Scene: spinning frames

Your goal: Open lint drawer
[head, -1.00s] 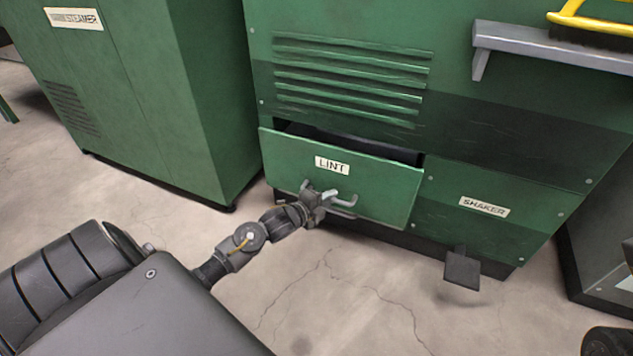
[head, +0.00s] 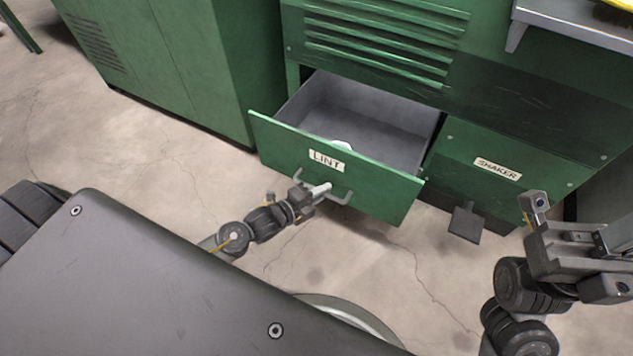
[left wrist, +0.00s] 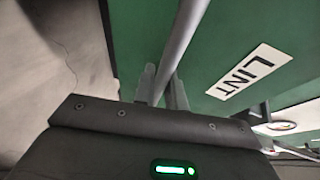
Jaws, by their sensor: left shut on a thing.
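The green lint drawer (head: 290,140) with a white LINT label (head: 327,161) is pulled well out of the machine, and its grey inside shows. The label also shows in the left wrist view (left wrist: 249,71). My left gripper (head: 318,192) is shut on the drawer's grey bar handle (head: 343,199). In the left wrist view the handle bar (left wrist: 182,45) runs between the fingers (left wrist: 163,88). My right gripper (head: 570,248) is at the right, apart from the drawer, and looks open and empty.
A small white thing (head: 341,146) lies in the drawer, partly hidden by its front. The SHAKER panel (head: 490,190) and a dark pedal (head: 466,223) are to the right. A green cabinet (head: 190,70) stands left. A grey shelf (head: 580,22) juts out above. Floor before the drawer is clear.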

